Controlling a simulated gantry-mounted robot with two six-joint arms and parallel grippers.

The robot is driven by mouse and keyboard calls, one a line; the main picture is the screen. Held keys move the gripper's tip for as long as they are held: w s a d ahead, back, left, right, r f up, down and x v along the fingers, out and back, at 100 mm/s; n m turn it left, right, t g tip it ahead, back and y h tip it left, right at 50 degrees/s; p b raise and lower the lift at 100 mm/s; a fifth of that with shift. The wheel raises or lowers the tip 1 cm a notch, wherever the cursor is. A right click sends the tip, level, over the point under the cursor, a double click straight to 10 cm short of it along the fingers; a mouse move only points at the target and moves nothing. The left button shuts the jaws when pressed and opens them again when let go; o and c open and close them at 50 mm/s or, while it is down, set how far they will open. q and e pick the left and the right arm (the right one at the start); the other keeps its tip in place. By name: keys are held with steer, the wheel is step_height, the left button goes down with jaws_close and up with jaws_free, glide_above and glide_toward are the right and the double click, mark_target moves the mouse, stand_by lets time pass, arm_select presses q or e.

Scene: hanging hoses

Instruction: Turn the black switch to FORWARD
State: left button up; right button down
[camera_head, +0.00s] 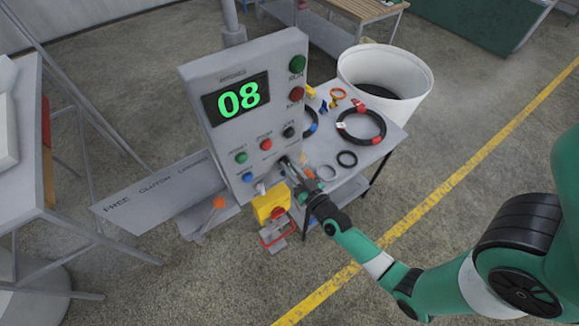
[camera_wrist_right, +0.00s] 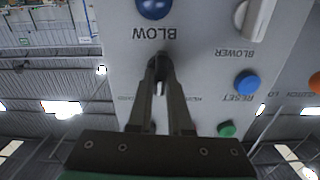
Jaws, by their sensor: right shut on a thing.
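The grey control box (camera_head: 222,135) stands upright with a green "08" on its display. My right gripper (camera_head: 288,164) reaches its lower right front from the right. In the right wrist view my right gripper (camera_wrist_right: 160,78) is shut on the black switch (camera_wrist_right: 159,60), below the word BLOW as that view shows it. The fingers cover most of the switch, and its angle is hard to tell. The small labels on either side are too blurred to read. My left gripper is out of view.
A blue button (camera_wrist_right: 155,8), a white lever (camera_wrist_right: 254,18) and a blue RESET button (camera_wrist_right: 246,83) surround the switch. A yellow box (camera_head: 270,206) with a red button sits below the panel. A table with coiled hoses (camera_head: 361,127) and a white bin (camera_head: 388,68) stand behind.

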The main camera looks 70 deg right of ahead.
steer(key=m+b, duration=0.1)
steer(key=m, duration=0.3)
steer(key=shift+d+m, duration=0.1)
steer(key=shift+m, duration=0.2)
steer(key=shift+s+m, duration=0.1)
steer(key=shift+m, duration=1.8)
steer(key=c, duration=0.8)
jaws_free()
steer(key=shift+c, duration=0.2)
steer(key=v, duration=1.1)
steer(key=shift+s+b, duration=0.25)
steer(key=shift+b, duration=0.1)
steer(key=shift+f, duration=0.1)
